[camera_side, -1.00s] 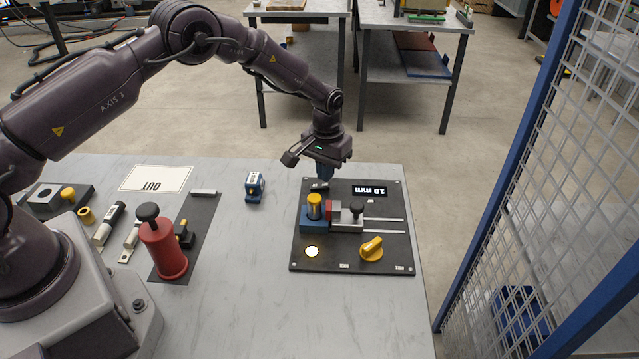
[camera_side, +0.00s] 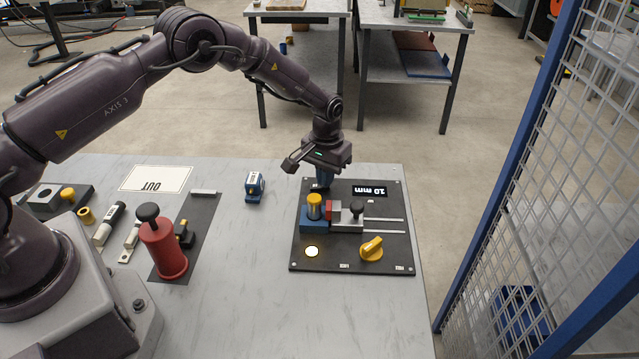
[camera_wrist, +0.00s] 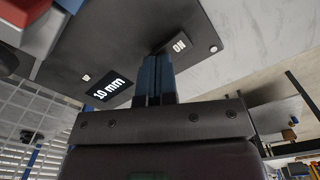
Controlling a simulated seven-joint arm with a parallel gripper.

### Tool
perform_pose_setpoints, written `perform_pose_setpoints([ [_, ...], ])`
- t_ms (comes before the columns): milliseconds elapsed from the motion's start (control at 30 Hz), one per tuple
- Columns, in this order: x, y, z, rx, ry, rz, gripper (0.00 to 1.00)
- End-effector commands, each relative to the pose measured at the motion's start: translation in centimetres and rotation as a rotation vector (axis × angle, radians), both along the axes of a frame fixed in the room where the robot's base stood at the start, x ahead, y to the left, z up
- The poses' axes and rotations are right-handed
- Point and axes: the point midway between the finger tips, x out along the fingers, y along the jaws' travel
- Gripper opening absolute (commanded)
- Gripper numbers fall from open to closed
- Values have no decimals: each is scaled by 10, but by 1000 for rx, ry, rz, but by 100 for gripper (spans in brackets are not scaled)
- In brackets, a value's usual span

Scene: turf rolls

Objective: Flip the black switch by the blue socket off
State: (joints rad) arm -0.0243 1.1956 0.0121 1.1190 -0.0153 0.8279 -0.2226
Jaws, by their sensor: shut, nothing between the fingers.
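The dark board (camera_side: 390,262) lies flat on the table and carries a blue block (camera_side: 312,225), the socket, with a yellow cylinder (camera_side: 314,203) standing in it. My gripper (camera_side: 322,184) points down at the board's back left, just behind the block. Its blue fingers are shut with nothing between them. The black switch is mostly hidden by the fingertips, so its position and any contact cannot be told. In the wrist view my gripper (camera_wrist: 157,58) is beside a white label (camera_wrist: 179,45) that seems to read "Off".
On the board are a "10 mm" display (camera_side: 369,191), a black knob (camera_side: 356,208), a yellow knob (camera_side: 371,248) and a lit round lamp (camera_side: 312,252). A small blue device (camera_side: 255,186) and a red cylinder (camera_side: 163,248) stand left. The table's front is clear.

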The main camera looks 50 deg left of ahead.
Motion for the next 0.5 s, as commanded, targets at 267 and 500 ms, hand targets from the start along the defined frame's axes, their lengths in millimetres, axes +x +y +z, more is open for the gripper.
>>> perform_pose_setpoints([
  [267,0,0,-4,0,-1,0,0],
  [500,0,0,-5,1,-2,0,0],
])
